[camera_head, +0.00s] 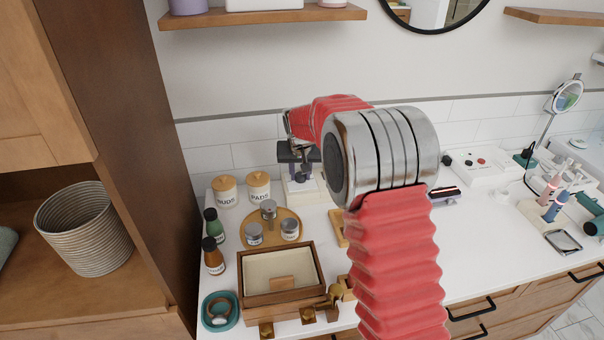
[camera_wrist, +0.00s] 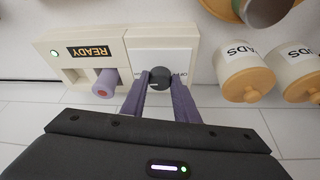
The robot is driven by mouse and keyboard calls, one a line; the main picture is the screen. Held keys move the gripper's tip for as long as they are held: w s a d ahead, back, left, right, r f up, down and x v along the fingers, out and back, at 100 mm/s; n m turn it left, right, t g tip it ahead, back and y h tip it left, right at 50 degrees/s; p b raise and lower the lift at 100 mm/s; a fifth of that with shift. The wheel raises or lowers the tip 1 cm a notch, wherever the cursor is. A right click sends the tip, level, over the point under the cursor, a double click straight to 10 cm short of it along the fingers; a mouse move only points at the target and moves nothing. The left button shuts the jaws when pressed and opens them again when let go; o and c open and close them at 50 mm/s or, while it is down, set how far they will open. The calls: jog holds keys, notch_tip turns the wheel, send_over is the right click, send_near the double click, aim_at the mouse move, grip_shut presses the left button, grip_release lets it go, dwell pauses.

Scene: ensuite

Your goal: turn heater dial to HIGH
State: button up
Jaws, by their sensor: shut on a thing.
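The heater (camera_wrist: 115,60) is a cream box with a READY label, a lit green light and a white panel (camera_wrist: 178,62). On this panel is a dark round dial (camera_wrist: 159,75) with small lettering beside it, too small to read surely. My gripper (camera_wrist: 160,88) has its two purple-grey fingers shut on the dial from either side. The dial's pointer setting cannot be told. In the head view my gripper (camera_head: 299,160) is at the heater (camera_head: 303,192) by the back wall, partly hidden by my arm.
A purple peg with a reddish end (camera_wrist: 105,84) sits in the heater beside the panel. Lidded jars (camera_wrist: 246,80) stand close on the other side. In the head view, a round wooden tray (camera_head: 272,243) with small jars and a wooden box (camera_head: 281,275) stand nearer on the white counter.

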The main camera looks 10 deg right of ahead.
jog(key=shift+m, duration=0.4)
jog(key=o, duration=1.1)
jog(key=shift+c, duration=0.2)
jog(key=shift+r, duration=0.15)
jog(key=v, duration=1.3)
jog(key=shift+a+r, duration=0.25)
